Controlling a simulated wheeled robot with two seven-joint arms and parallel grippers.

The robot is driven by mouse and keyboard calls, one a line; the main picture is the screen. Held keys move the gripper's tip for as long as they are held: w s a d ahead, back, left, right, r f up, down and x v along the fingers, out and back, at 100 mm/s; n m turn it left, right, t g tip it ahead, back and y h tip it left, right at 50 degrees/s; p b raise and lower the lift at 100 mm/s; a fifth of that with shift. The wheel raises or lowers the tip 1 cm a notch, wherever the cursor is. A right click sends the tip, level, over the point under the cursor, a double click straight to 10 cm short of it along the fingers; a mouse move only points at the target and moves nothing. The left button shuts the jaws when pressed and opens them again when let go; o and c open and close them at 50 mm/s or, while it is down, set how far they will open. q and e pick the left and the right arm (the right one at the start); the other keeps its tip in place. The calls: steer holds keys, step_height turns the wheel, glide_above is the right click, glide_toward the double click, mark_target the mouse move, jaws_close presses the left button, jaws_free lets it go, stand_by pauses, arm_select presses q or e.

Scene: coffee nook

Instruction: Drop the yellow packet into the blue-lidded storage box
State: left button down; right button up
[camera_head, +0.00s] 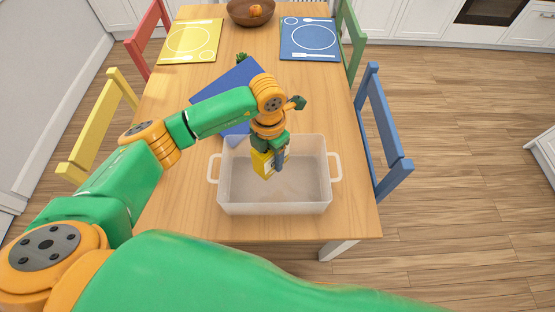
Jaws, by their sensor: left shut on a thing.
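The yellow packet (261,164) is held in my left gripper (272,168), which is shut on it. The packet hangs over the storage box (275,208), a clear bin with white side handles, and its lower end appears at or above the rim level. The exact height is hard to tell. The box stands open on the wooden table. The blue lid (238,79) lies on the table behind the box, partly hidden by my left arm. My right gripper is not in view.
A yellow placemat (191,41) and a blue placemat (309,39) lie at the far end of the table, with a brown bowl (240,14) between them. Yellow (98,125), red, green and blue (383,135) chairs stand along the sides. A small green plant shows behind the lid.

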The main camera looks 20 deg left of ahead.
arm_select(q)
steer(key=f+b, duration=0.1)
steer(key=a+f+b, duration=0.1)
steer(key=f, duration=0.1)
steer(key=shift+s+a, duration=0.15)
steer(key=shift+a, duration=0.05)
steer(key=shift+d+f+b, duration=0.15)
steer(key=shift+f+b, duration=0.35)
steer(key=shift+f, duration=0.15)
steer(key=shift+d+f+b, duration=0.15)
steer(key=shift+f+b, duration=0.3)
steer(key=shift+f, duration=0.15)
steer(key=shift+c, duration=0.7)
jaws_free()
steer(key=shift+a, duration=0.15)
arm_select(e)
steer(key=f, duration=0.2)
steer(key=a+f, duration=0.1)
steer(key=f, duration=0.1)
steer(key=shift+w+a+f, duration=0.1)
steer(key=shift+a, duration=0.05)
